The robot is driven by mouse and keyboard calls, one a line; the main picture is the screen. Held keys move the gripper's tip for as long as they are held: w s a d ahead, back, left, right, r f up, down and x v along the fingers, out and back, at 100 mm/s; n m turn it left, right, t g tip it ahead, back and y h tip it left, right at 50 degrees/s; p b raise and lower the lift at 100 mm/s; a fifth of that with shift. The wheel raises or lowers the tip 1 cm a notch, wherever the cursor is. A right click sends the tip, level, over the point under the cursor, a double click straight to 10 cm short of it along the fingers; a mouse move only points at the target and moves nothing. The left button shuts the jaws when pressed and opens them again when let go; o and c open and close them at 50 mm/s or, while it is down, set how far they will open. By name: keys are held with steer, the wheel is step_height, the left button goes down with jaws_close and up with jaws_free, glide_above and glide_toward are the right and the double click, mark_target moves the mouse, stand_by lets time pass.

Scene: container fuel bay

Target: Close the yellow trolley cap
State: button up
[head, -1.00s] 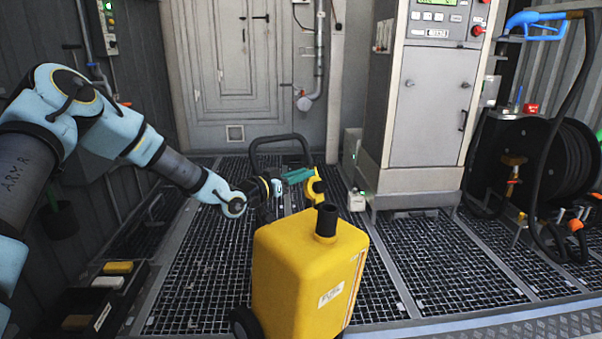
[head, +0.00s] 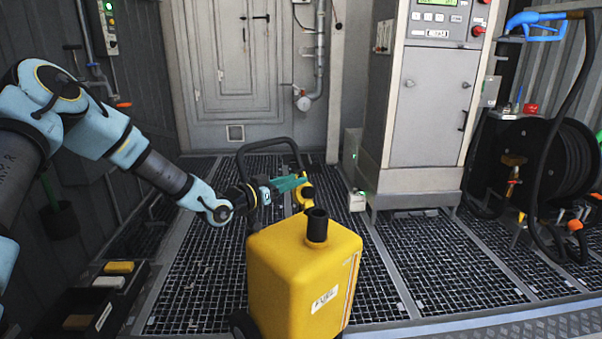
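The yellow trolley (head: 300,270) stands on the grating in the middle, with a black filler neck (head: 317,226) upright on its top. The yellow cap (head: 304,193) is raised behind the neck, tilted up, so the neck's mouth is uncovered. My gripper (head: 292,184), with teal fingers, comes from the left and reaches the cap's left side. The fingertips are at or against the cap. At this size I cannot tell whether they are shut on it.
The trolley's black handle (head: 270,143) rises behind my gripper. A grey dispenser cabinet (head: 429,105) and a hose reel (head: 545,160) stand at the right. A tray of blocks (head: 105,295) lies at the lower left. The grating right of the trolley is clear.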

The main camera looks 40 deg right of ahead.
steer(key=a+p, duration=0.1)
steer(key=a, duration=0.7)
steer(key=shift+a, duration=0.2)
stand_by(0.4)
stand_by(0.4)
steer(key=a, duration=1.1)
steer(key=shift+w+r, duration=0.15)
steer(key=shift+w, duration=0.1)
